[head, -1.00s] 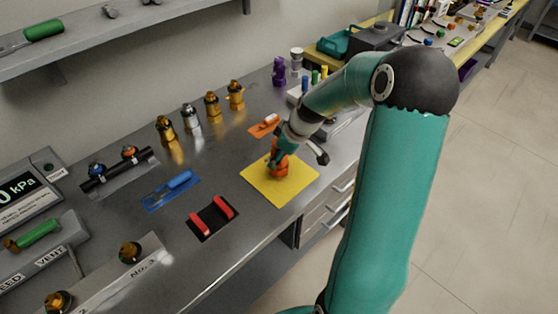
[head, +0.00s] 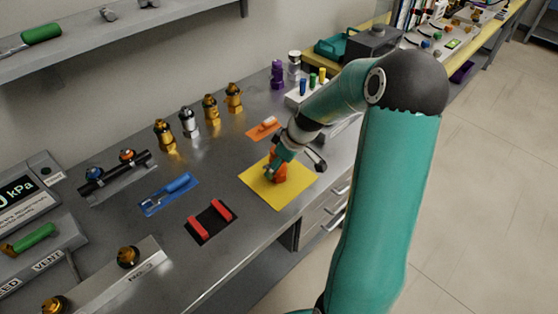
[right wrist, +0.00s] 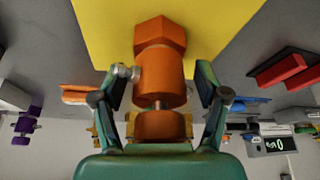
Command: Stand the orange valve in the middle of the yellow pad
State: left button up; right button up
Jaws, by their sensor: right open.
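The orange valve (head: 280,173) stands upright near the middle of the yellow pad (head: 277,202) in the head view. In the right wrist view the valve (right wrist: 160,75) shows its hexagonal end against the yellow pad (right wrist: 95,30), with a small silver stub on its side. My right gripper (head: 281,163) is at the valve from above. In the right wrist view its fingers (right wrist: 160,88) are open, one on each side of the valve's body. The left finger is close to the silver stub; I cannot tell whether it touches. My left gripper is not in view.
A black pad with red holders (head: 211,222), a blue mat (head: 152,208) with a blue tool and an orange mat (head: 257,133) lie around the yellow pad. Several metal fittings (head: 189,121) stand in a row behind. The bench's front edge is close to the pad.

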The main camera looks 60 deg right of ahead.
jog(key=v, duration=1.2)
jog(key=shift+r, duration=0.1)
